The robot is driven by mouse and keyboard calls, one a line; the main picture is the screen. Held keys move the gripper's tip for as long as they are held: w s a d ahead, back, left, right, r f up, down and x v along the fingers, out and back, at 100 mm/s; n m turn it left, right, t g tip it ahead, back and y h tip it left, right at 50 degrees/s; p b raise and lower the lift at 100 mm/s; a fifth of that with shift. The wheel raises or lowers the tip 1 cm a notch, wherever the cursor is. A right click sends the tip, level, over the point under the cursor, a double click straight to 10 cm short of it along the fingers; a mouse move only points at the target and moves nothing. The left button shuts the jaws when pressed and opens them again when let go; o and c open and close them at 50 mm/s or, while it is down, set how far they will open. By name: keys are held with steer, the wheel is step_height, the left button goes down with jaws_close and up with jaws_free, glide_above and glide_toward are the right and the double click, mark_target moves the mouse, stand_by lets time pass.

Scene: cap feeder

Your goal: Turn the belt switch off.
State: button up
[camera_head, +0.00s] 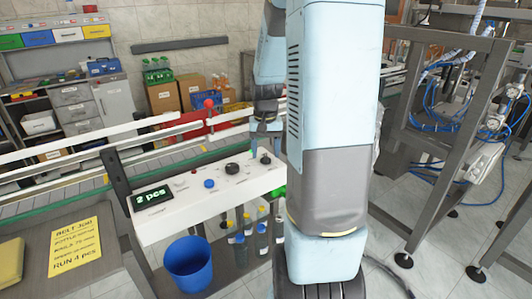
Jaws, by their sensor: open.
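A white control panel (180,208) stands beside the conveyor belt in the head view. It carries a green-lit display (153,198) reading "2 pcs", a blue button (209,184), a large black knob (232,168) and a small dark switch (265,159) near its right end. The labels are too small to read, so I cannot tell for certain which control is the belt switch or how it is set. My gripper (265,146) is open, points down and is just above the small dark switch; I cannot tell whether it touches it. My arm covers the area right of the panel.
A blue bin (189,262) and several capped bottles (248,238) stand below the panel. A yellow job note (75,248) reading "RUN 4 pcs" lies at the left. The conveyor's white rail (90,147) runs behind the panel. A red knob (209,103) rises behind it.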

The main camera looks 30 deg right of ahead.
steer(key=shift+f, duration=0.5)
steer(key=c, duration=1)
